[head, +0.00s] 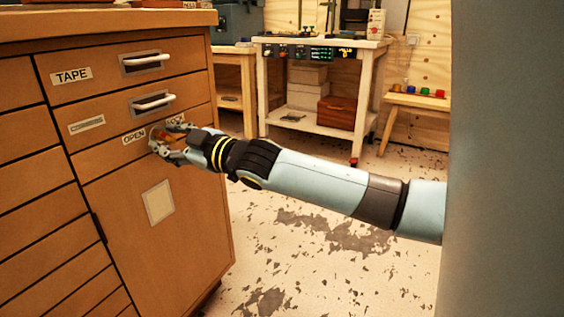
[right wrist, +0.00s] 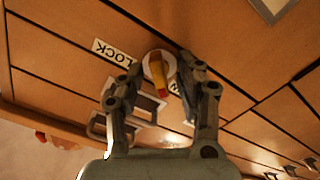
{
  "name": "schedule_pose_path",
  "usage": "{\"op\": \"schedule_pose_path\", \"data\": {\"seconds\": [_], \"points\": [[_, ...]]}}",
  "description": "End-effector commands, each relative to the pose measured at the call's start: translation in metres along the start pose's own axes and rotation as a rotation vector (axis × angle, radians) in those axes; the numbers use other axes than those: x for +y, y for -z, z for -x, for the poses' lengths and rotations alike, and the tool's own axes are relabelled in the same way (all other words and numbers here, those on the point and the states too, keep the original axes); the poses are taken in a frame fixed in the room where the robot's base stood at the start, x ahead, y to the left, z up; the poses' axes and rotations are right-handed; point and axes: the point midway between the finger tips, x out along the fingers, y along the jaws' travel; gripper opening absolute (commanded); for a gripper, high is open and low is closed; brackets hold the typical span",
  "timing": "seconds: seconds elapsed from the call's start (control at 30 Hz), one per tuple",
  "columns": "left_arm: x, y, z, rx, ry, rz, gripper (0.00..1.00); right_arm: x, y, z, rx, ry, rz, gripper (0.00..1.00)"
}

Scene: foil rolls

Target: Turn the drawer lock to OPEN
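The drawer lock is a pale round plate with an orange-yellow knob (right wrist: 158,72) ending in red; it shows between my fingers in the right wrist view. Its red end points down in that view, between the two labels. The LOCK label (right wrist: 113,52) is on the left there; the other label is mostly hidden by my finger. In the head view, the OPEN label (head: 133,137) is left of the knob and the LOCK label (head: 175,120) right. My right gripper (head: 168,143) is at the lock, fingers apart on either side of the knob; contact is unclear. My left gripper is out of view.
The wooden cabinet (head: 120,195) has drawers with white handles (head: 152,102) just above the lock and a TAPE label (head: 71,76). A workbench (head: 320,45) and a stool with coloured items (head: 417,98) stand behind. The floor right of the cabinet is clear.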

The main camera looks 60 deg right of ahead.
Motion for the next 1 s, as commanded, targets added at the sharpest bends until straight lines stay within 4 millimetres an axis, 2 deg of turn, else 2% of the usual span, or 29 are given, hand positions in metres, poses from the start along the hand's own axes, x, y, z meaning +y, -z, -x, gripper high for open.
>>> {"op": "schedule_pose_path", "data": {"seconds": [0.2, 0.63, 0.67, 0.7, 0.8, 1.0], "points": [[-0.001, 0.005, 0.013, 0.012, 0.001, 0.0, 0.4, 0.001, 0.003, 0.0, 0.002, -0.001, -0.451, 0.36], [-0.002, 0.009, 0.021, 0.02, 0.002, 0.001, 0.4, -0.001, 0.003, 0.0, 0.001, -0.001, -1.39, 0.36], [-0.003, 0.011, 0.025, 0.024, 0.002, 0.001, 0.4, 0.0, 0.004, 0.002, 0.0, -0.002, -1.425, 0.36], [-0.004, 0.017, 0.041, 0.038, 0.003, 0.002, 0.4, 0.003, 0.008, 0.01, 0.0, -0.004, -1.416, 0.36], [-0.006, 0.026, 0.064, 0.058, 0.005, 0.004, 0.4, 0.005, 0.011, 0.027, 0.003, -0.002, -1.413, 0.36], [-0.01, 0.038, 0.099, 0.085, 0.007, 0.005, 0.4, 0.002, 0.009, 0.07, 0.0, 0.0, -1.409, 0.36]]}}
